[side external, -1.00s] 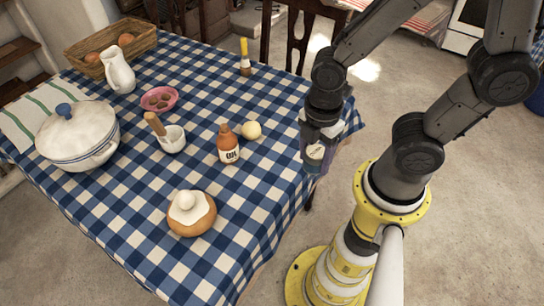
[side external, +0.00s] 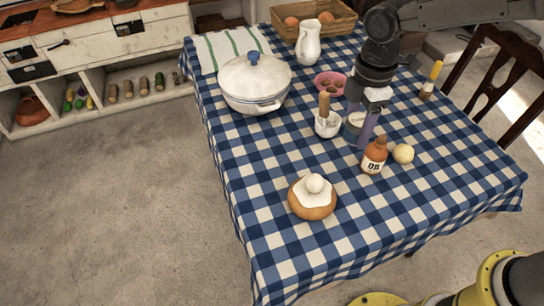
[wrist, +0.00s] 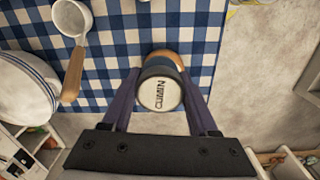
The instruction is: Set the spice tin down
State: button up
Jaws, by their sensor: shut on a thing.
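The spice tin (wrist: 160,93) has a pale round top lettered CUMIN in the wrist view. My gripper (wrist: 159,108) is shut on it, one finger on each side. In the side view my gripper (side external: 362,122) points down over the table, with the tin (side external: 355,123) partly hidden by a finger. The tin appears between the white mortar (side external: 328,125) and the brown oil bottle (side external: 374,156). I cannot tell whether its base touches the blue checked tablecloth (side external: 285,240).
A pink dish (side external: 327,80) lies behind the tin, and a pale ball (side external: 403,153) sits beside the bottle. Cloth at the front right is bare.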

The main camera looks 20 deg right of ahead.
jog(key=w+a+f, duration=0.3)
jog(key=w+a, duration=0.2)
jog(key=a, duration=0.1)
jog(key=n, duration=0.1)
send_over(259, 158)
notch_tip(259, 158, down, 13)
jog(key=shift+s, duration=0.1)
jog(key=shift+f, duration=1.8)
jog(key=shift+f, duration=0.15)
jog(key=o, duration=1.4)
